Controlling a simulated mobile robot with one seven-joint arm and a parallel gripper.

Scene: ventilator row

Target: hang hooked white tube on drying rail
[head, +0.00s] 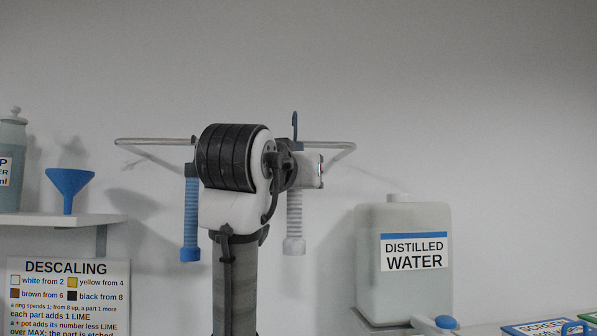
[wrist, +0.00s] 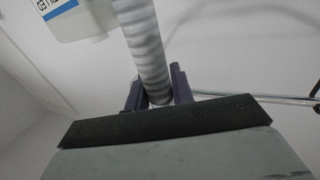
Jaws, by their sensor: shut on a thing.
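The white ribbed tube (head: 294,218) hangs upright right of my arm in the head view, with its dark hook (head: 295,125) standing above the level of the drying rail (head: 325,144). In the wrist view the white tube (wrist: 146,50) runs between the two dark fingers of my gripper (wrist: 157,88), which is shut on it. In the head view my arm hides most of the gripper and the middle of the rail. I cannot tell whether the hook touches the rail. Metal rods of the rail also show at the right of the wrist view (wrist: 285,99).
A blue ribbed tube (head: 191,215) hangs below the rail's left part, close beside my arm. A distilled water canister (head: 403,285) stands at the lower right. A blue funnel (head: 69,188) is at the left shelf (head: 60,219). The wall above the rail is clear.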

